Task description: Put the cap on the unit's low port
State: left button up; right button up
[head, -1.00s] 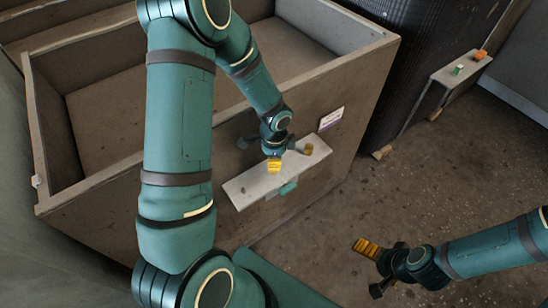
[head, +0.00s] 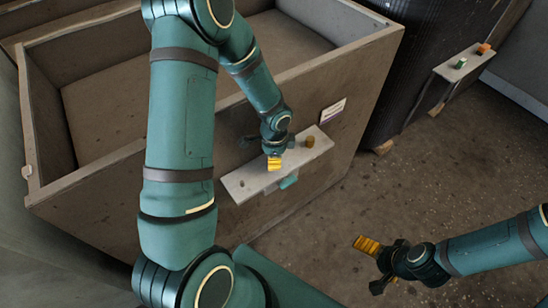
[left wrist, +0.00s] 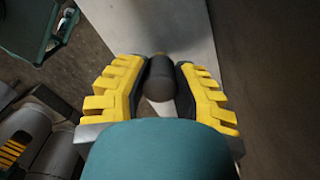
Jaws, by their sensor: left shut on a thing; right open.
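My left gripper (head: 274,163) is over the pale ledge (head: 250,182) on the front of the large grey-brown box. In the left wrist view its yellow fingers (left wrist: 160,85) are shut on a dark grey rounded cylinder (left wrist: 160,78), which looks like the cap. A small dark stub (head: 241,184) shows near the ledge's left end; I cannot tell whether it is the low port. A brown cylinder (head: 310,142) stands near the ledge's right end. My right gripper (head: 372,266) is open and empty over the floor at the lower right.
The large open-topped box (head: 110,185) fills the left and middle. A teal piece (head: 289,182) sits under the ledge. A second ledge (head: 455,72) at the upper right bears a green block (head: 461,63) and an orange block (head: 484,48). The floor (head: 440,160) between is clear.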

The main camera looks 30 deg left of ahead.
pick_arm(q)
jog(key=shift+f+b, duration=0.75)
jog(key=shift+f, duration=0.15)
jog(key=o, duration=1)
jog(key=shift+c, duration=0.2)
jog(key=shift+r, duration=0.1)
notch_tip(320, 180, up, 12)
jog(key=shift+d+f, duration=0.1)
jog(key=s+d+f+n+t+h, duration=0.1)
jog(key=s+d+f+n+h, duration=0.1)
jog(key=s+d+f+n, duration=0.3)
jog(key=s+d+f+n+h, duration=0.2)
jog(key=s+d+f+n, duration=0.2)
jog(key=d+f+n, duration=0.4)
jog(key=d+f, duration=0.4)
jog(key=shift+s+d+t, duration=0.15)
jog(key=shift+s+t, duration=0.25)
